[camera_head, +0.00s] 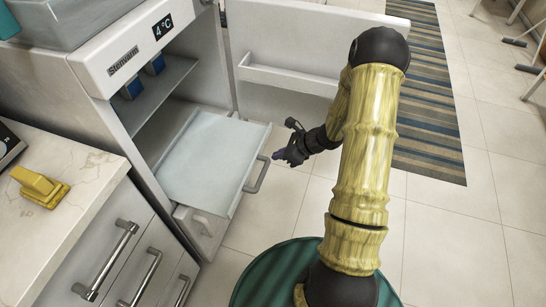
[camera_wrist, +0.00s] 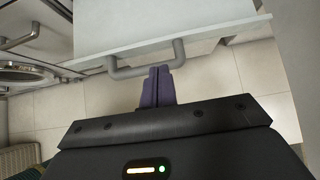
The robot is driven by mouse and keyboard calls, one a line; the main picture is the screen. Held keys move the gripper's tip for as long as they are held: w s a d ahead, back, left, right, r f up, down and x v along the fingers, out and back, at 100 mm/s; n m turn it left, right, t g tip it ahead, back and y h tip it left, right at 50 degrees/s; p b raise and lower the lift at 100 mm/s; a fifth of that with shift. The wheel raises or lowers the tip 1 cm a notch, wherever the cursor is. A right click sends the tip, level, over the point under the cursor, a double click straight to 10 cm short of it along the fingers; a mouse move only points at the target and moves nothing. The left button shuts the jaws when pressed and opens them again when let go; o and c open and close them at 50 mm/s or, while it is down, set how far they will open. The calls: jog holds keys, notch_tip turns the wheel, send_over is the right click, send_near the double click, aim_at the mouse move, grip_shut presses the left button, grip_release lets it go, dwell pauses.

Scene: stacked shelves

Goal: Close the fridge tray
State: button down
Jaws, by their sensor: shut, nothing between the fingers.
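The fridge tray (camera_head: 212,158) is a pale flat drawer pulled out of the open fridge (camera_head: 130,60), with a grey bar handle (camera_head: 257,174) on its front. In the wrist view the tray (camera_wrist: 150,25) is at the top, its grey handle (camera_wrist: 145,66) along its front edge. My gripper (camera_head: 280,155) is just in front of the tray front, to the right of the handle in the head view. In the wrist view its purple fingertips (camera_wrist: 157,85) are together and empty, close to the handle's right part. I cannot tell whether they touch it.
The fridge door (camera_head: 285,60) stands wide open behind my arm. Below the tray is another drawer (camera_head: 200,222). A counter with a yellow object (camera_head: 40,185) and handled drawers stands at the left. Open tiled floor (camera_head: 450,230) and a striped rug (camera_head: 425,100) lie to the right.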

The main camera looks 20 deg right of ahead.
aim_at(254, 164)
jog(key=x, duration=0.9)
jog(key=shift+b, duration=0.3)
